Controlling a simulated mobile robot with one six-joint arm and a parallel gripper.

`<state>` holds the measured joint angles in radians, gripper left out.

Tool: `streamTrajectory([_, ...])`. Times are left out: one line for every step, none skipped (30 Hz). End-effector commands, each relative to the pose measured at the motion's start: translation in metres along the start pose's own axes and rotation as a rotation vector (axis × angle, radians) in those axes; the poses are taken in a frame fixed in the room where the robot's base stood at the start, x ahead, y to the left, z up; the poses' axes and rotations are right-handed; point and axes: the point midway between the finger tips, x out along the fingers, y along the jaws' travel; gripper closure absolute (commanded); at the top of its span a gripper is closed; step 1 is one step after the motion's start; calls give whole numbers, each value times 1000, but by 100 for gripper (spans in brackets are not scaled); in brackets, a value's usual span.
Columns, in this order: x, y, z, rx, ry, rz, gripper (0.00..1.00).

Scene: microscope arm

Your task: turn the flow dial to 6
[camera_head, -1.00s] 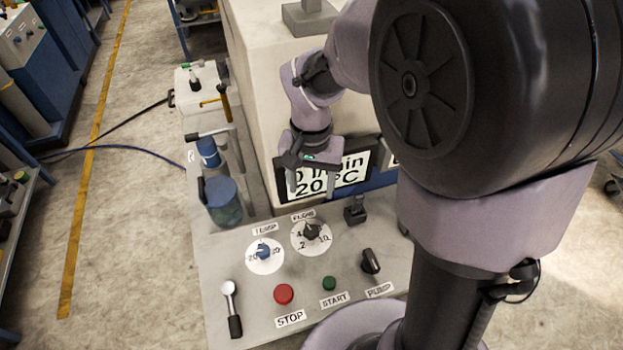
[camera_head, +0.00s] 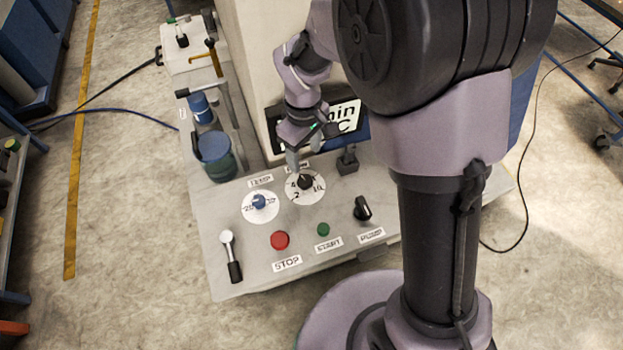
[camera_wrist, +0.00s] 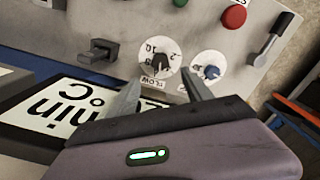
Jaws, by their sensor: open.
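The flow dial is a white disc (camera_head: 318,194) with a black knob (camera_head: 305,182) on the grey panel, with the numbers 2, 4 and 10 readable around it. It also shows in the wrist view, upside down, as a white disc (camera_wrist: 150,48) with a black knob (camera_wrist: 160,65). The exact number the knob points at is too small to tell. My gripper (camera_head: 303,168) is above and just behind the dial, pointing down. In the wrist view its two fingers (camera_wrist: 160,92) are spread apart with nothing between them. The fingers appear short of the knob.
The temp dial (camera_head: 259,202) sits left of the flow dial. A red stop button (camera_head: 280,240), green start button (camera_head: 323,229) and black pump knob (camera_head: 362,208) lie in front. A black block (camera_head: 347,160) stands to the right, a display (camera_head: 345,118) behind.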

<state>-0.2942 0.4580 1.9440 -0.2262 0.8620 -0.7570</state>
Motion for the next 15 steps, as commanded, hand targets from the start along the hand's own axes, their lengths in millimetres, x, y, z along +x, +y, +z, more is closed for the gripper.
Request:
streamTrajectory([16,0,0,1,-3,-1,41])
streamTrajectory([23,0,1,2,-3,-1,41])
streamTrajectory([33,0,0,2,-2,-1,41])
streamTrajectory([40,0,1,2,-2,-2,41])
streamTrajectory([46,0,0,2,-2,-1,41])
streamTrajectory([56,0,1,2,-2,-2,41])
streamTrajectory([62,0,1,3,-3,-1,41])
streamTrajectory([68,0,1,3,-2,-1,41])
streamTrajectory([76,0,1,3,-2,-1,41])
streamTrajectory([82,0,1,3,-2,-2,41])
streamTrajectory([87,0,1,3,-1,-1,41])
streamTrajectory([93,0,1,4,-1,-1,41])
streamTrajectory([97,0,0,4,-1,-1,41])
streamTrajectory([101,0,0,3,0,0,41])
streamTrajectory([104,0,0,4,0,0,41])
